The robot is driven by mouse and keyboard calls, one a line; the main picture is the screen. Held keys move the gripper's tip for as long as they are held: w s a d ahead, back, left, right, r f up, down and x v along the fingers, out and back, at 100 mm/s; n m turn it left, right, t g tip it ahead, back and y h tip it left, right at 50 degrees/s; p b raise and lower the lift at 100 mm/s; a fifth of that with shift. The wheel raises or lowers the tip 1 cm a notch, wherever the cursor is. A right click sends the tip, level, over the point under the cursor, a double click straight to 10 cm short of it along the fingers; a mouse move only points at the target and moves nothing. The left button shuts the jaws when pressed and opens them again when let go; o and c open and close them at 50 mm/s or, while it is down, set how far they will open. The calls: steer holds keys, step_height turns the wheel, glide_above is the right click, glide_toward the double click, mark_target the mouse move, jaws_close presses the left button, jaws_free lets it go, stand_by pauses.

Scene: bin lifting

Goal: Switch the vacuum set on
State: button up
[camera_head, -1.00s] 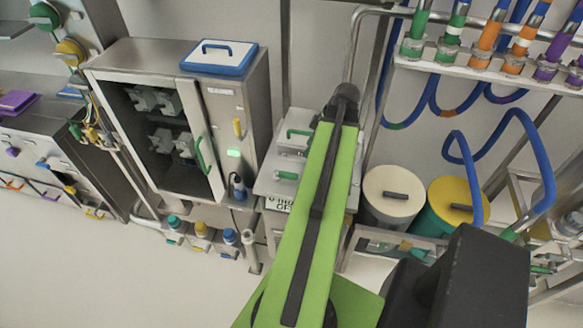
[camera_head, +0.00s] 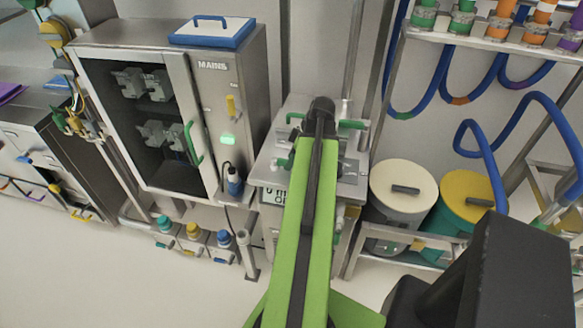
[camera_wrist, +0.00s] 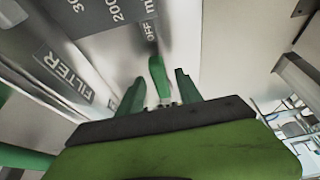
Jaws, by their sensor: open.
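The vacuum set (camera_head: 268,174) is a grey metal unit with green handles, in the middle of the head view. My arm covers much of its top. In the wrist view its panel (camera_wrist: 90,15) bears the words FILTER and OFF and some numbers. A green lever (camera_wrist: 157,74) stands beside the OFF mark. My gripper (camera_wrist: 161,80) is open, with one green finger on each side of the lever. Whether either finger touches it, I cannot tell. In the head view my gripper is hidden behind my arm.
A steel cabinet marked MAINS (camera_head: 213,110) with a green light stands to the left. A white-lidded drum (camera_head: 385,205) and a yellow-lidded drum (camera_head: 455,205) stand to the right. Blue hoses (camera_head: 500,150) hang above them. Bare floor lies at the lower left.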

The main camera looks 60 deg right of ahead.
steer(key=shift+w+f, duration=0.1)
steer(key=shift+f, duration=0.2)
jaws_close()
stand_by(1.2)
